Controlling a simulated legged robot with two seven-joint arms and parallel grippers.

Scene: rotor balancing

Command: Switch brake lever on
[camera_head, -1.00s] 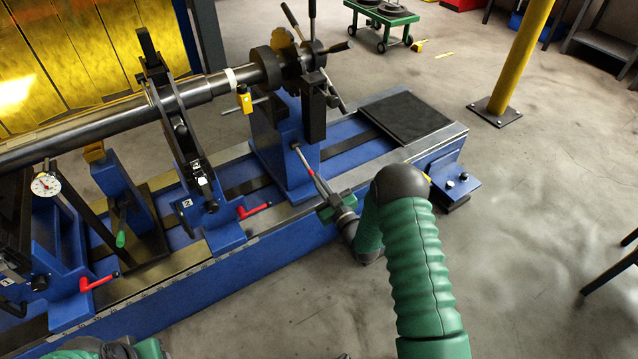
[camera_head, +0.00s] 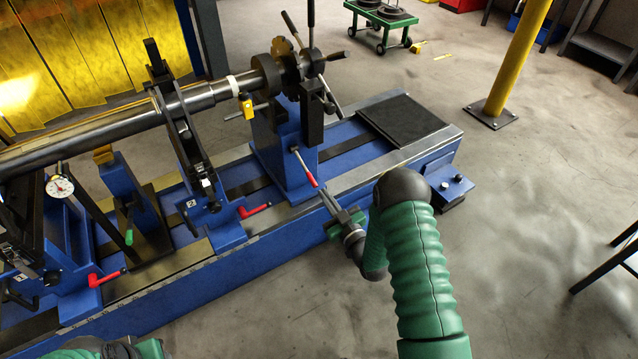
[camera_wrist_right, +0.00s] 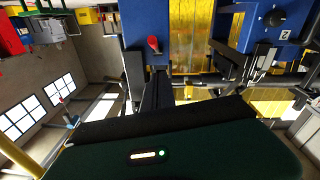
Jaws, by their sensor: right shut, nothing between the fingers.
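The lever (camera_head: 305,168), a thin metal rod with a red grip, sticks out of the front of the blue pedestal (camera_head: 284,160) and slopes down to the right. In the right wrist view a red grip (camera_wrist_right: 153,45) shows against a blue face; I take it to be the same lever. My right gripper (camera_head: 326,196) is shut and empty, its fingertips just past the end of the red grip. I cannot tell whether they touch it. Of my left arm, only green and dark parts show at the bottom edge of the head view; its fingers are hidden.
A long steel shaft (camera_head: 110,124) lies across the blue machine bed (camera_head: 300,226). Two red-handled clamps (camera_head: 255,210) sit along the bed's front. A spoked handle (camera_head: 313,62) rises above the pedestal. The floor in front of the bed is clear.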

